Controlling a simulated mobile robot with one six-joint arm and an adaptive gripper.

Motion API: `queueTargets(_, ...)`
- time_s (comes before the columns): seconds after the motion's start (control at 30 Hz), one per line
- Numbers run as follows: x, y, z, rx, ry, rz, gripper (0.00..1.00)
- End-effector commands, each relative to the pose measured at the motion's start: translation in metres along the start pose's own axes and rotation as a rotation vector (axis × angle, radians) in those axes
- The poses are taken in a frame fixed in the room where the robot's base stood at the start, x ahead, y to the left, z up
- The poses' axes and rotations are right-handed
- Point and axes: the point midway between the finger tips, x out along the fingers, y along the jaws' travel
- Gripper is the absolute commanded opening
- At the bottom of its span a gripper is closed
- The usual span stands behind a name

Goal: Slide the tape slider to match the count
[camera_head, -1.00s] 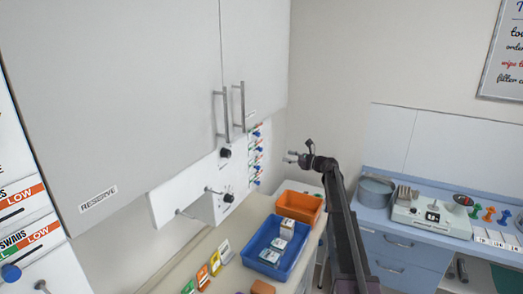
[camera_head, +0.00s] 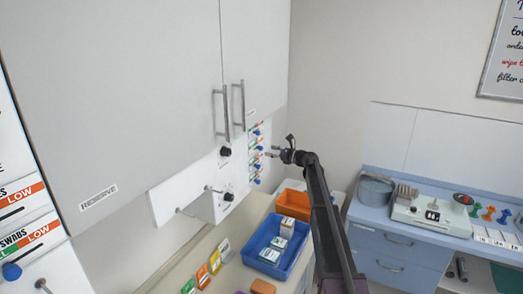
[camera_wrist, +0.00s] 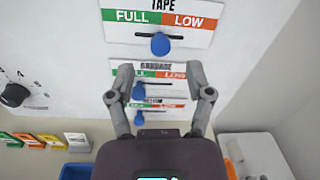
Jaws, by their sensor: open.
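In the wrist view the tape slider's blue knob (camera_wrist: 160,44) sits near the middle of its dark slot, at the border of the green FULL and orange LOW halves of the TAPE label (camera_wrist: 185,20). My gripper (camera_wrist: 159,68) is open and empty, its fingertips apart and just below the tape knob in the picture. I cannot tell how far they are from the panel. In the head view my gripper (camera_head: 272,152) is close to the right of the column of sliders (camera_head: 256,152). The count of tape cannot be read there.
Below the tape slider are the bandage slider's knob (camera_wrist: 138,92) and another blue knob (camera_wrist: 139,118), both toward FULL. A black dial (camera_wrist: 14,95) is at left. Below stand a blue tray (camera_head: 262,262) with small boxes and an orange bin (camera_head: 292,199).

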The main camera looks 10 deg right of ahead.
Motion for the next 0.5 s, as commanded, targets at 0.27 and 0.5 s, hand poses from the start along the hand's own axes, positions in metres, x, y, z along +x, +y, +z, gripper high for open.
queueTargets(0.27, 0.038, -0.001, 0.000, 0.000, 0.000, 0.000, 0.67)
queueTargets(0.5, 0.052, 0.000, 0.000, 0.000, 0.000, 0.000, 0.67)
